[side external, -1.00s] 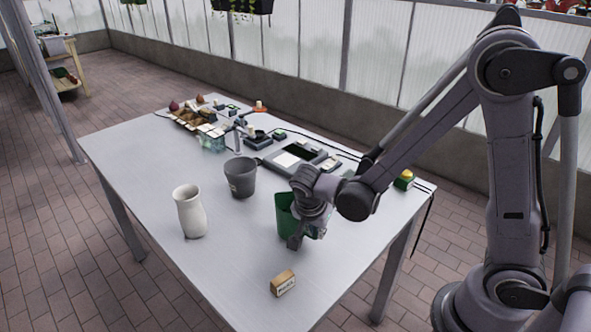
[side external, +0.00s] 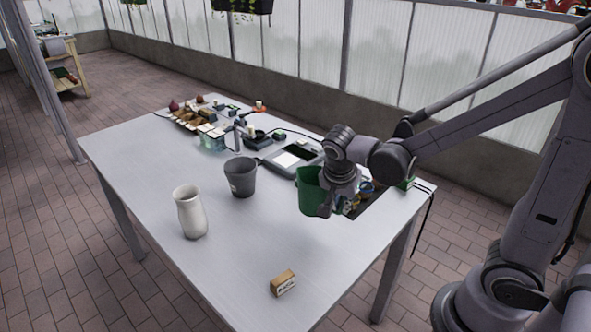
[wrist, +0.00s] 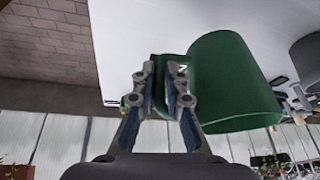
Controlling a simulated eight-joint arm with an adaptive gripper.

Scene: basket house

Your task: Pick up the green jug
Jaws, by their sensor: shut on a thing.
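The green jug (side external: 309,190) is in my gripper (side external: 333,207) at the right side of the table in the side external view. It looks raised above the tabletop, though the gap beneath it is hard to judge. In the wrist view the green jug (wrist: 232,80) is right of my gripper (wrist: 163,78). The two fingers are closed on its green handle, with the body beside them. The arm hides part of the jug in the side external view.
A grey cup (side external: 240,178) and a white vase (side external: 190,212) stand left of the jug on the table (side external: 225,270). A small labelled box (side external: 283,283) is near the front. A flat device (side external: 292,160) and several small items fill the back. The front middle is clear.

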